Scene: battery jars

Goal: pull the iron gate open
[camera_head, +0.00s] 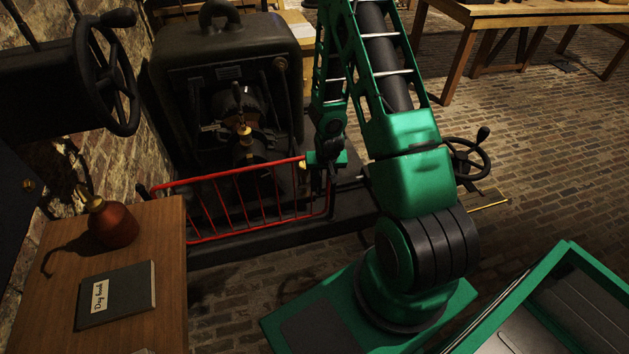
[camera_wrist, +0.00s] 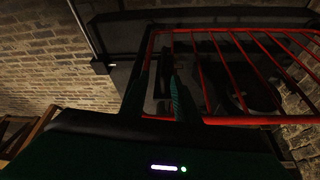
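The iron gate (camera_head: 238,196) is a low red barred frame in front of the dark machine. Its left end is by the wall side and its right end is beside my gripper (camera_head: 322,172). In the wrist view the gate (camera_wrist: 232,75) fills the upper right, its end bar running up at the left. My gripper (camera_wrist: 158,90) shows two dark fingers spread apart at that end bar. The bar seems to lie between them, close to the left finger. I cannot tell whether either finger touches it.
A dark machine (camera_head: 228,60) stands behind the gate. A wooden desk (camera_head: 60,240) with a reddish-brown bottle (camera_head: 112,224) and a day book (camera_head: 117,294) is at left. A handwheel (camera_head: 468,158) is right of my arm. Brick floor (camera_head: 235,300) lies clear before the gate.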

